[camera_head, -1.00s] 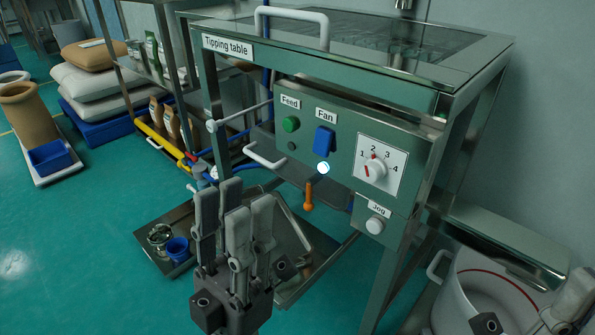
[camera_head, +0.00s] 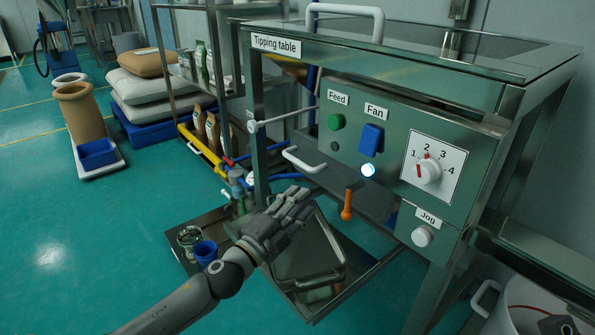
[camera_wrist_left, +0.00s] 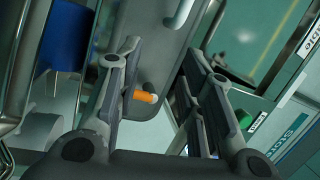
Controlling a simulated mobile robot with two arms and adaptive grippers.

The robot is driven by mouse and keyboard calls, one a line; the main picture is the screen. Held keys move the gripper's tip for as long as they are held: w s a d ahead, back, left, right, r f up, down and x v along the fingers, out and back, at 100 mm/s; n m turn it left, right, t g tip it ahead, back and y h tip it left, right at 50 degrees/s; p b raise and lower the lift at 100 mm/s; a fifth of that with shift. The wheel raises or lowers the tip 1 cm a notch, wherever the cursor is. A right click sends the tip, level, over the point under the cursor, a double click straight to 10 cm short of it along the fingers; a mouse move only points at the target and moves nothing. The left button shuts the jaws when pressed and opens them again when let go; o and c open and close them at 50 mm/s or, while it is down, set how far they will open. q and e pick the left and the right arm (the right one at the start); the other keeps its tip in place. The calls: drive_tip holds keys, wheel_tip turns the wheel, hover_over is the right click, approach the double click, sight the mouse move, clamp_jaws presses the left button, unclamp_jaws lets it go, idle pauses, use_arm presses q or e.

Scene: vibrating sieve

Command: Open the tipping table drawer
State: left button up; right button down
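The tipping table (camera_head: 470,80) stands at the right with its name label on the front edge. A white bar handle (camera_head: 303,160) sits at the left front of a dark flat tray-like part (camera_head: 355,182) below the control panel; it looks pushed in under the table. My left gripper (camera_head: 300,200) is just below and in front of this handle, fingers pointing toward it. A small dark piece at the bottom right edge may be my right gripper (camera_head: 567,328).
An orange lever (camera_head: 347,202) hangs right of my left gripper. The control panel carries a green button (camera_head: 335,122), a blue switch (camera_head: 371,139) and a dial (camera_head: 428,171). A metal tray (camera_head: 310,272) lies below. A blue cup (camera_head: 206,252) stands left.

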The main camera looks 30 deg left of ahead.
sight(297, 159)
use_arm(q)
drive_tip(key=w+a+y, duration=0.2)
drive_tip(key=a+y, duration=0.1)
drive_tip(key=a, duration=0.4)
drive_tip(key=shift+t, duration=0.3)
drive_tip(key=shift+w+d+r+b, duration=0.1)
drive_tip(key=shift+w+r+b, duration=0.3)
drive_tip(key=shift+w, duration=1.3)
drive_tip(key=shift+w+a+r+b, duration=0.1)
drive_tip(key=shift+w+r+b, duration=0.3)
drive_tip(key=shift+w, duration=1.35)
drive_tip(key=shift+w+d+r+b, duration=0.1)
drive_tip(key=shift+w+r+b, duration=0.25)
drive_tip(key=shift+w, duration=1.35)
drive_tip(key=shift+r, duration=0.1)
clamp_jaws()
